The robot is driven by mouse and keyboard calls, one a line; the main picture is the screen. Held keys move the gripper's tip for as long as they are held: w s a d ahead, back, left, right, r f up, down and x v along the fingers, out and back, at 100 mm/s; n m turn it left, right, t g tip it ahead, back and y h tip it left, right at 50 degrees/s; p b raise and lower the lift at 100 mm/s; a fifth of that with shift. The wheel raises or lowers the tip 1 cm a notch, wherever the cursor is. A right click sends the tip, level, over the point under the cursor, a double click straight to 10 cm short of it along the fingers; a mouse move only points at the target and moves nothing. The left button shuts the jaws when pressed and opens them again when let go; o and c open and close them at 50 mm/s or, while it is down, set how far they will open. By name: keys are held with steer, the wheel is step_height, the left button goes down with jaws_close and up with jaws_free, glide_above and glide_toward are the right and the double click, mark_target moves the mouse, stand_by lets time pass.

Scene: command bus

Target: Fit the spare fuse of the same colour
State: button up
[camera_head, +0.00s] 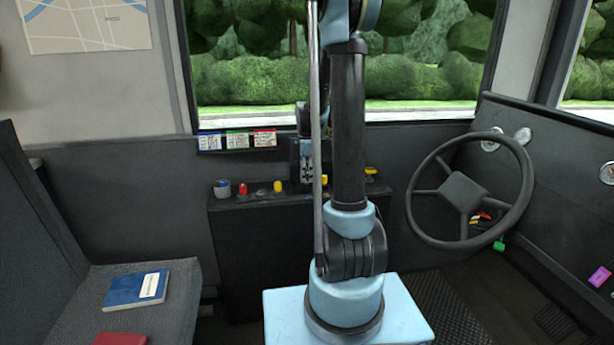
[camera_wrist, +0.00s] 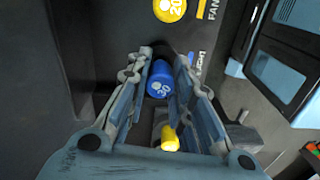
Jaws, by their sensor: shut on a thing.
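My gripper (camera_head: 307,176) is low over the dark console at the back wall. In the wrist view my gripper (camera_wrist: 165,85) is shut on a blue fuse (camera_wrist: 160,80) marked 30. I cannot tell whether this fuse sits in a socket or is clear of the panel. A yellow fuse (camera_wrist: 170,8) marked 20 is at the top, beside a FAN label. Another yellow piece (camera_wrist: 170,138) shows lower down between the fingers. In the head view a red fuse (camera_head: 243,188) and a yellow fuse (camera_head: 278,186) stand on the console, left of my gripper.
A blue-topped grey holder (camera_head: 222,188) stands at the console's left end, and a yellow piece (camera_head: 371,172) at its right. Label cards (camera_head: 237,140) are on the wall above. The steering wheel (camera_head: 468,190) is to the right. A blue book (camera_head: 137,289) lies on the seat.

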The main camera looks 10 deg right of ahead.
steer(key=shift+f, duration=0.9)
steer(key=o, duration=0.9)
steer(key=shift+c, duration=0.2)
steer(key=shift+w+r, duration=0.1)
steer(key=shift+r, duration=3.6)
